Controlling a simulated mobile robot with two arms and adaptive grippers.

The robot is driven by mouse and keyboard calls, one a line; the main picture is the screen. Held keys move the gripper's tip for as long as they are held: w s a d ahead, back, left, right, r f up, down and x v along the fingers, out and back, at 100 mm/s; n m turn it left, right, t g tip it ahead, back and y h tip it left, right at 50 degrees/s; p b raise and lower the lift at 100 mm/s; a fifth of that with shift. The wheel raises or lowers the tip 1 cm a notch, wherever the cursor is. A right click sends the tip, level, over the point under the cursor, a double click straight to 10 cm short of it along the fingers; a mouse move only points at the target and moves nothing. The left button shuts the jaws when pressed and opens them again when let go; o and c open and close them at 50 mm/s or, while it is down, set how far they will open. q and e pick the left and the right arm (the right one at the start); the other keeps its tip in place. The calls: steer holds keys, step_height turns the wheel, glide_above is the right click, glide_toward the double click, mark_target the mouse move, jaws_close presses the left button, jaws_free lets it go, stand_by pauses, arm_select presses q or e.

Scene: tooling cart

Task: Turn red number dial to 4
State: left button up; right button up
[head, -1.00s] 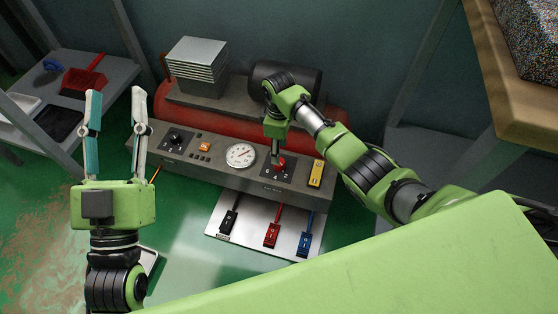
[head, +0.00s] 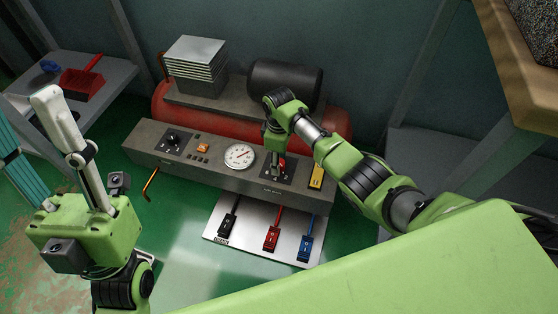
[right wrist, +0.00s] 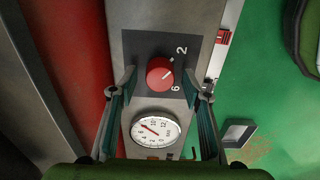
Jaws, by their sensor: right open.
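The red number dial (right wrist: 158,74) is on a dark plate on the grey control panel, and it also shows in the head view (head: 282,165). Its white pointer line aims to the right in the wrist view, between the printed 2 and 6. The 4 is not visible there. My right gripper (right wrist: 160,82) is open, one finger on each side of the dial; I cannot tell whether they touch it. In the head view, my right gripper (head: 275,163) is over the dial, partly covering it. My left gripper (head: 24,115) is open and empty at the left, away from the panel.
The panel (head: 225,178) also carries a black dial (head: 173,139), a round gauge (head: 240,156) and a yellow switch plate (head: 316,177). Black, red (head: 272,238) and blue switches lie on a metal plate in front. A red tank and black cylinder (head: 285,84) stand behind.

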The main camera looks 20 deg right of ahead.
steer(key=c, duration=1.1)
